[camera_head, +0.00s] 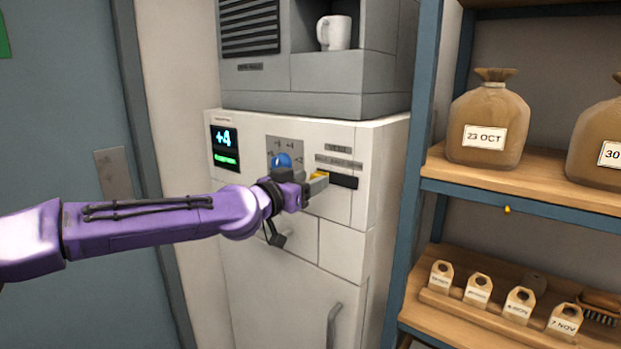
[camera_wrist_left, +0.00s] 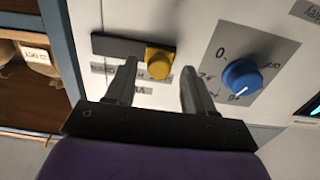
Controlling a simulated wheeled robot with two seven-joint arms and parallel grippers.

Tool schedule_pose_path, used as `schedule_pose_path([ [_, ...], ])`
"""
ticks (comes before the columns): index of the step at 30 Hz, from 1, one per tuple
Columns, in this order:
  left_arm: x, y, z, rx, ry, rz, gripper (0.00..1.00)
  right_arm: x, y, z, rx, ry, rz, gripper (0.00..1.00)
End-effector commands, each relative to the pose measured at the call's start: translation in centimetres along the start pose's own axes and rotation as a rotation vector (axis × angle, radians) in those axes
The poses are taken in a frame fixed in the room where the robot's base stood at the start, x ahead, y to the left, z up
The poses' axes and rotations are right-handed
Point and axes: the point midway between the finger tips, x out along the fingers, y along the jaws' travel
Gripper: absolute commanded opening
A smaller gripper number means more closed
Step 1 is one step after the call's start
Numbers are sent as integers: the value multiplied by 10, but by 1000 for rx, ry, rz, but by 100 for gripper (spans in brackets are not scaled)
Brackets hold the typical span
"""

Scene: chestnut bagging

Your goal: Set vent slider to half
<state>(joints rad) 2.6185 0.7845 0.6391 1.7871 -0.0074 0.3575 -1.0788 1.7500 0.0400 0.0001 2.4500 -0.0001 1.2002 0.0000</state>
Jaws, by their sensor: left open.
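The vent slider is a yellow knob (camera_wrist_left: 158,62) on a black slot (camera_wrist_left: 118,45) in the white cabinet front. In the wrist view the knob sits at the right end of the slot, and the bare slot runs left. In the head view the slot (camera_head: 343,181) runs right from the knob (camera_head: 320,174), which is partly hidden by the gripper. My left gripper (camera_head: 318,183) is open in front of the panel. In the wrist view its fingers (camera_wrist_left: 158,82) stand apart on either side of the knob; contact cannot be told. My right gripper is not in view.
A blue dial (camera_wrist_left: 242,76) is beside the slider; it also shows in the head view (camera_head: 282,160). A display (camera_head: 224,137) reads +4. To the right is a shelf rack (camera_head: 560,197) with sacks (camera_head: 488,118) and small tags. A white mug (camera_head: 334,32) stands above.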

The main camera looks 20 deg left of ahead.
Motion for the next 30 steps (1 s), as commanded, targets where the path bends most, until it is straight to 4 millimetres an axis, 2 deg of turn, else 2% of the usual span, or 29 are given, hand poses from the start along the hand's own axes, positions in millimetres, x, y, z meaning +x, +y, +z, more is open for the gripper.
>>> schedule_pose_path([
  [3,9,1,0,0,-1,1,54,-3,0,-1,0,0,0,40],
  [11,10,1,1,0,-1,1,54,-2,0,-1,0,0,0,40],
  [16,10,0,1,0,-1,1,2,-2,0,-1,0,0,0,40],
  [22,10,4,1,1,-1,2,0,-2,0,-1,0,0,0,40],
  [27,10,27,1,5,-1,4,0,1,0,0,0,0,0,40],
  [30,10,32,1,2,-1,1,0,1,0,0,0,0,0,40],
])
